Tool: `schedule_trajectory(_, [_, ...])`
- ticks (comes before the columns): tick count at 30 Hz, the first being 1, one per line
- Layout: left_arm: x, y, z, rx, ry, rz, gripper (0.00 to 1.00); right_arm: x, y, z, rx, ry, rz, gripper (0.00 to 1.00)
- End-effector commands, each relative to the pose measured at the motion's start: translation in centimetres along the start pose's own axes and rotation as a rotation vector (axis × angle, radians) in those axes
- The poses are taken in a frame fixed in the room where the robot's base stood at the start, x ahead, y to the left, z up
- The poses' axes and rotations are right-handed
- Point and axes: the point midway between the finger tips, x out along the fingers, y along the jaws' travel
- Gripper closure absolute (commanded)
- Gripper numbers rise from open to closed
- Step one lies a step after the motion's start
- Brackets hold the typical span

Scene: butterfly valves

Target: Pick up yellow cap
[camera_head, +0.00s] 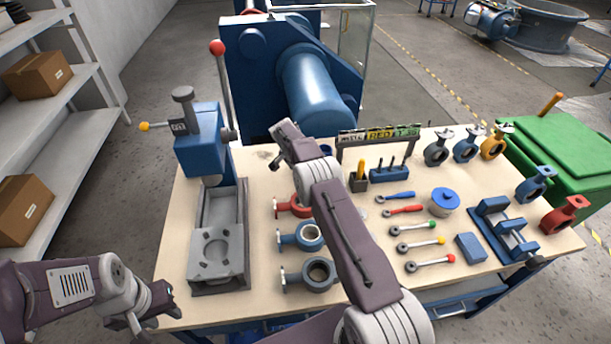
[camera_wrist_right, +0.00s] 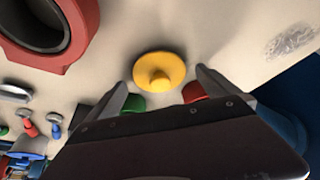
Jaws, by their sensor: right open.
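The yellow cap (camera_wrist_right: 158,71) is round with a raised knob and lies on the pale tabletop in the right wrist view. My right gripper (camera_wrist_right: 163,80) is open, with one finger on each side of the cap in the picture; I see no contact. I cannot tell the height of the fingers above the table. In the head view I cannot make out the cap. My left gripper (camera_head: 152,304) is near the table's front left corner, away from the cap; its jaw opening is unclear.
A green shape (camera_wrist_right: 132,102) and a red shape (camera_wrist_right: 194,91) show beside the right fingers, partly hidden. A red valve body (camera_wrist_right: 50,45) is close by. A blue press (camera_head: 203,140) stands on the left of the table. Valve bodies and tools cover the right side.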

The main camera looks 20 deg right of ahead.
Motion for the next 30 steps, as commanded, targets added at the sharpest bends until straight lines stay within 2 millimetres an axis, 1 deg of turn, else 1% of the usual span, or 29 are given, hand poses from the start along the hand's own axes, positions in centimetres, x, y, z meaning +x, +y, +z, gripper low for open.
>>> schedule_trajectory(1, [0.0,0.0,0.0,0.000,0.000,0.000,0.64,0.0,0.0,0.0,0.000,0.000,0.000,0.02])
schedule_trajectory(2, [0.0,0.0,0.0,0.000,0.000,0.000,0.64,0.0,0.0,0.0,0.000,0.000,0.000,0.07])
schedule_trajectory(3, [0.0,0.0,0.0,0.000,0.000,0.000,0.64,0.0,0.0,0.0,0.000,0.000,0.000,0.18])
schedule_trajectory(5, [0.0,0.0,0.0,0.000,0.000,0.000,0.64,0.0,0.0,0.0,0.000,0.000,0.000,0.35])
schedule_trajectory(6, [0.0,0.0,0.0,0.000,0.000,0.000,0.64,0.0,0.0,0.0,0.000,0.000,0.000,0.46])
schedule_trajectory(8, [0.0,0.0,0.0,0.000,0.000,0.000,0.64,0.0,0.0,0.0,0.000,0.000,0.000,0.63])
schedule_trajectory(9, [0.0,0.0,0.0,0.000,0.000,0.000,0.64,0.0,0.0,0.0,0.000,0.000,0.000,0.74])
schedule_trajectory(10, [0.0,0.0,0.0,0.000,0.000,0.000,0.64,0.0,0.0,0.0,0.000,0.000,0.000,0.75])
schedule_trajectory(15, [0.0,0.0,0.0,0.000,0.000,0.000,0.64,-0.1,0.0,0.0,0.000,0.000,0.000,0.76])
schedule_trajectory(17, [0.0,0.0,0.0,0.000,0.000,0.000,0.64,-0.5,0.0,-0.2,0.000,0.001,-0.001,0.76])
schedule_trajectory(20, [0.0,0.0,0.0,0.000,0.000,0.000,0.64,-2.2,-0.1,-0.9,0.002,0.003,-0.004,0.76])
schedule_trajectory(24, [-0.3,0.0,0.0,0.000,0.000,0.000,0.64,-5.6,-0.1,-2.3,0.002,0.002,-0.004,0.76])
schedule_trajectory(27, [-0.7,0.0,-0.1,0.000,0.000,0.000,0.64,-7.6,-0.1,-3.1,0.001,0.002,-0.003,0.76])
schedule_trajectory(30, [-1.2,0.0,-0.1,0.000,0.000,0.000,0.64,-8.9,-0.1,-3.7,0.001,0.002,-0.002,0.76])
